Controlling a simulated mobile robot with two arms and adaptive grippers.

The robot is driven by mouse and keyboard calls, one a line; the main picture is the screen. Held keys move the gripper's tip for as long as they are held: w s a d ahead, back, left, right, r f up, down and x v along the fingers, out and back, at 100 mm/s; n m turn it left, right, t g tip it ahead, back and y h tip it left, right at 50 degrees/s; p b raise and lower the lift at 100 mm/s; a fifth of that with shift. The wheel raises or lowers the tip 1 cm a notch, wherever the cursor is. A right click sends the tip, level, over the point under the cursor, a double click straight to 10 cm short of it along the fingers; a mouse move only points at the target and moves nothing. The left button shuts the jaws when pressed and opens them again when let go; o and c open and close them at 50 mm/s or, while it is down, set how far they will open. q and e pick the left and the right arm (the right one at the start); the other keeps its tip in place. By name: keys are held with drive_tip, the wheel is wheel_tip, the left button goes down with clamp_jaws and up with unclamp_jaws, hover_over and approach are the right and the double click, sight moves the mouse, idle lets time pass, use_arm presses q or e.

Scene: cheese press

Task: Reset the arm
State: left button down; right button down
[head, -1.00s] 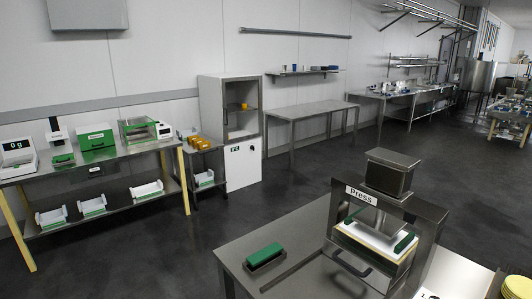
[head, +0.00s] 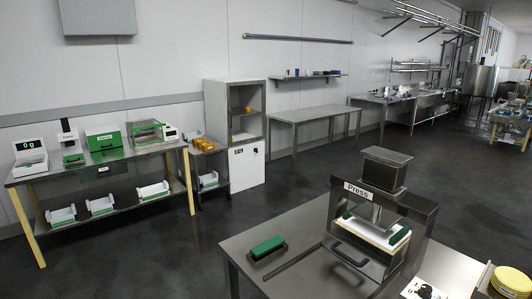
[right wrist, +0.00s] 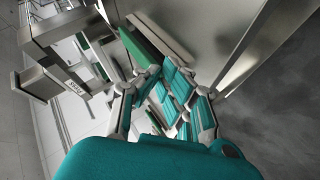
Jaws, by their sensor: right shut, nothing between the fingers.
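My right gripper (right wrist: 162,82) shows only in the right wrist view. Its teal-padded fingers are drawn together at the tips with nothing seen between them. It hangs over the steel table (head: 238,245) area, apart from the press. The press (head: 385,190) stands on that table in the head view, with a white board and a dark green piece in it. It also shows at the left of the right wrist view (right wrist: 60,75), its label turned over. My left gripper is in neither view.
A green block (head: 266,247) lies on the table left of the press; a green piece (right wrist: 146,46) shows beyond my fingers. A yellow stack (head: 510,280) stands at lower right. A workbench (head: 130,156), cabinet (head: 245,165) and empty table (head: 310,110) line the wall. The floor between is clear.

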drive_tip(key=s+a+f+m+g+y, duration=0.1)
drive_tip(key=s+a+m+g+y, duration=0.2)
drive_tip(key=s, duration=0.6)
drive_tip(key=s+a+f+m+g+y, duration=0.15)
drive_tip(key=s+g, duration=0.35)
drive_tip(key=s, duration=0.5)
wheel_tip(320, 180, down, 26)
drive_tip(key=s+g, duration=0.1)
drive_tip(key=s, duration=0.1)
drive_tip(key=s+d+f+g, duration=0.1)
drive_tip(key=s+d+f, duration=0.1)
drive_tip(key=s+f, duration=1.3)
drive_tip(key=shift+s+d+f+h, duration=0.25)
drive_tip(key=shift+s+h, duration=0.1)
